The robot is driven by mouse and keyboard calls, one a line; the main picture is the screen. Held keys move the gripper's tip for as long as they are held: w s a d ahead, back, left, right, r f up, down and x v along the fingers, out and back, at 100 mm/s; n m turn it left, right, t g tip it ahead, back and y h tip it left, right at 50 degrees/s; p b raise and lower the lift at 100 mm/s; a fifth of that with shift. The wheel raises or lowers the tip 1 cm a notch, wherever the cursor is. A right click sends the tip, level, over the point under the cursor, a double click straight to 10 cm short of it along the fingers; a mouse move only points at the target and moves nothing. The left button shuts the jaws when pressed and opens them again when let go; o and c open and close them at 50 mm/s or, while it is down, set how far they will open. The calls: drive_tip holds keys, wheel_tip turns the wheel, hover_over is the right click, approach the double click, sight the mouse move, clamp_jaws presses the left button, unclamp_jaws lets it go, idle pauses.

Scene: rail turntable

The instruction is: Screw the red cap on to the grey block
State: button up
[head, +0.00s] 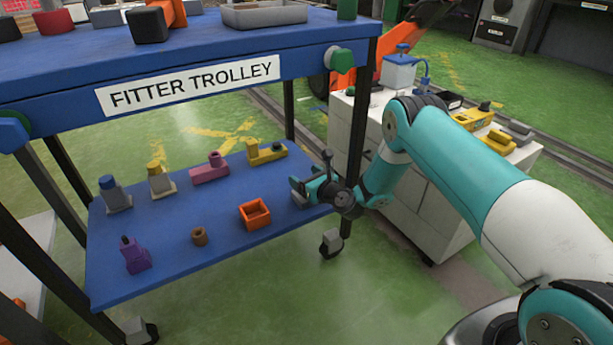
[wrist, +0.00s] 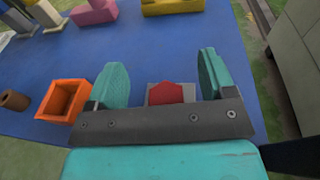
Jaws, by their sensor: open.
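In the wrist view the red cap (wrist: 172,92) shows as a red faceted shape between my fingers. The grey block (wrist: 152,94) shows around it. I cannot tell whether the cap is seated or just resting on the block. My gripper (wrist: 163,65) is open, with one teal finger on each side of the cap and apparently clear of it. In the head view my gripper (head: 308,178) is low over the right end of the blue lower shelf. A bit of the grey block (head: 298,201) shows beneath it there; the red cap is hidden.
A trolley leg (head: 361,130) rises close beside my gripper.

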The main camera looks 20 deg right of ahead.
drive_tip(key=shift+f+b, duration=1.65)
drive_tip(key=shift+f, duration=0.35)
drive_tip(key=c, duration=1.2)
drive_tip(key=shift+r, duration=0.1)
drive_tip(key=shift+m+t+h+p, duration=0.3)
drive_tip(key=shift+m+h+p, duration=0.4)
drive_tip(key=shift+h+p, duration=0.25)
drive_tip(key=o, duration=1.1)
